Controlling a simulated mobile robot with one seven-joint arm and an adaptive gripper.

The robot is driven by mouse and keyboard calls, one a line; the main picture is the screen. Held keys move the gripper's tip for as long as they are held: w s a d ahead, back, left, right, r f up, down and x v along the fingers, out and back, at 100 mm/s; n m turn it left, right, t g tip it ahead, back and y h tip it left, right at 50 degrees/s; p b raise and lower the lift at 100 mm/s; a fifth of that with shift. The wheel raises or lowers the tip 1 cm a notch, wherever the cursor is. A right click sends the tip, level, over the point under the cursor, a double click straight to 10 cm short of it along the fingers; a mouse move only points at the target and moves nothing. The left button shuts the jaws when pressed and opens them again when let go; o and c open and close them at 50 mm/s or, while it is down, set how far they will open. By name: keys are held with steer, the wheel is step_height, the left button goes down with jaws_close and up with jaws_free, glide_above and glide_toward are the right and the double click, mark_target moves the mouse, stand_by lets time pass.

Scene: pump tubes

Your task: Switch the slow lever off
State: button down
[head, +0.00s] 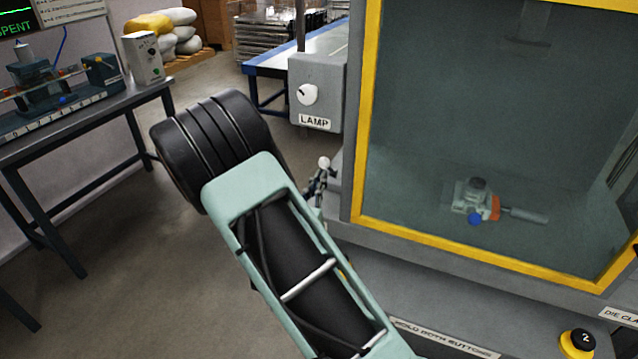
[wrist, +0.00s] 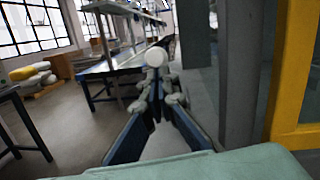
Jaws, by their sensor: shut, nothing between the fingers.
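A white ball knob (head: 324,162), which may be the end of the slow lever, shows beside the machine's left side in the head view. No label reading "slow" is visible. In the wrist view the white knob (wrist: 156,57) stands just past my fingertips. My gripper (wrist: 157,88) is shut with nothing between its fingers. In the head view my gripper (head: 318,183) is small and partly hidden behind my arm, just below the knob. I cannot tell whether it touches the knob. The lever's stem and base are hidden.
A grey box with a LAMP dial (head: 308,95) is above the knob. A bench (head: 80,108) with instruments stands at left. The floor between is clear.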

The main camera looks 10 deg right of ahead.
mark_target(324, 162)
steer(key=shift+r+p, duration=0.35)
steer(key=shift+p, duration=0.2)
steer(key=shift+d+p, duration=0.1)
steer(key=shift+p, duration=0.2)
steer(key=shift+w+r+g+y+p, duration=0.15)
steer(key=shift+r+g+y+p, duration=0.2)
steer(key=shift+p, duration=0.25)
steer(key=r+g+p, duration=0.1)
steer(key=p, duration=0.1)
steer(key=w+r+g+y+p, duration=0.1)
steer(key=p, duration=0.1)
steer(key=shift+d, duration=0.35)
steer(key=shift+w+d+r, duration=0.7)
steer(key=shift+w+d, duration=0.1)
steer(key=shift+w, duration=0.25)
steer(key=shift+w+d+r, duration=0.7)
steer(key=shift+w+d, duration=0.05)
steer(key=shift+w, duration=0.25)
steer(key=shift+a, duration=0.1)
